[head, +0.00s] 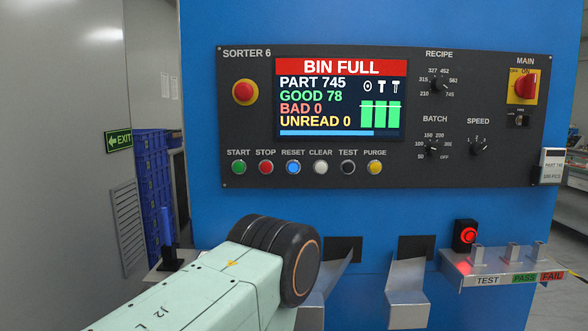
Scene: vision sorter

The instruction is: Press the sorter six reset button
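The Sorter 6 control panel (230,120) is dark grey on a blue cabinet. Its reset button (293,168) is blue, third in the lower row of buttons, under the label RESET. The stop button (266,168) is red on its left, and the clear button (320,168) is pale on its right. The screen (340,98) reads BIN FULL, PART 745, GOOD 78, BAD 0, UNREAD 0. One of my arm's links, pale green with a dark round joint, fills the lower middle below the buttons. Neither gripper shows in the view.
A red emergency stop (244,92) sits left of the screen; knobs and a red main switch (525,87) are at right. Metal chutes (407,290) and a shelf (490,270) marked TEST, PASS, FAIL jut out below. Blue crates (152,190) stand at left.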

